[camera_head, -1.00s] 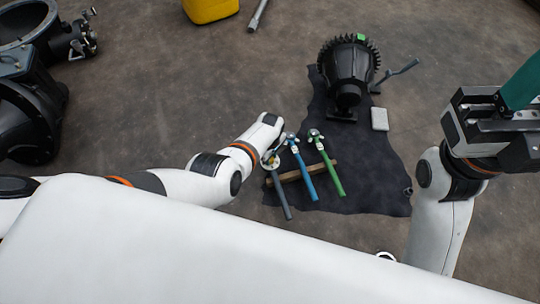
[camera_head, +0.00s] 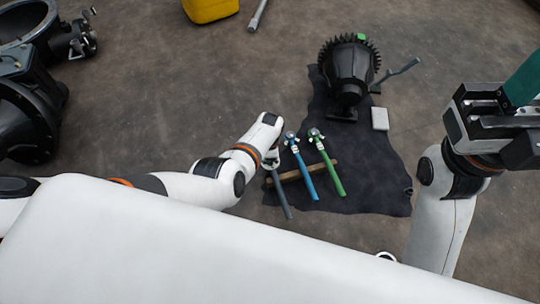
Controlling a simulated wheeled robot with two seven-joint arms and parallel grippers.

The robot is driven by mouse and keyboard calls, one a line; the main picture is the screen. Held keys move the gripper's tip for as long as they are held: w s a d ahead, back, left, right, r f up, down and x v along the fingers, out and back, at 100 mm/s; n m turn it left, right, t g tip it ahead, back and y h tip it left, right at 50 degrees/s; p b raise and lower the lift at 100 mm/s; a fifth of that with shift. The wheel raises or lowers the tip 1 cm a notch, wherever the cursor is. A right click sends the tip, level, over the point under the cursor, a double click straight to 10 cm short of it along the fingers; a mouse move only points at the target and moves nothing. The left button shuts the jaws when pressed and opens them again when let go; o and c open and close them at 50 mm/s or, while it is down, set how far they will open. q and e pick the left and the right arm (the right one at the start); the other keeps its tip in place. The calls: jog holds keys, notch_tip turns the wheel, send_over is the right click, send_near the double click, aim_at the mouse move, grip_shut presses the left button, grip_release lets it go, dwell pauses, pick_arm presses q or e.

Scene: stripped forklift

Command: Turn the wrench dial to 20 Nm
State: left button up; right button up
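Three wrenches lie side by side across a wooden strip (camera_head: 325,166) on a dark mat: one with a grey handle (camera_head: 281,197), one with a blue handle (camera_head: 304,175) and one with a green handle (camera_head: 330,170). Their heads point up the picture. My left gripper (camera_head: 271,150) is over the head end of the grey wrench. Its fingers point down and are mostly hidden by the wrist, so touch or grip cannot be told. My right gripper (camera_head: 495,125) is raised at the right, far from the wrenches, with a teal piece (camera_head: 522,85) at it. No dial reading is legible.
The dark mat (camera_head: 375,185) also bears a black ribbed motor-like part (camera_head: 347,75), a lever (camera_head: 400,70) and a small pale block (camera_head: 379,118). Black machine parts (camera_head: 30,90) stand at the left. A yellow container (camera_head: 210,8) and a metal bar (camera_head: 257,15) lie at the top.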

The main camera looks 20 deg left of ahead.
dwell(0.3)
pick_arm(q)
jog(key=o, duration=1)
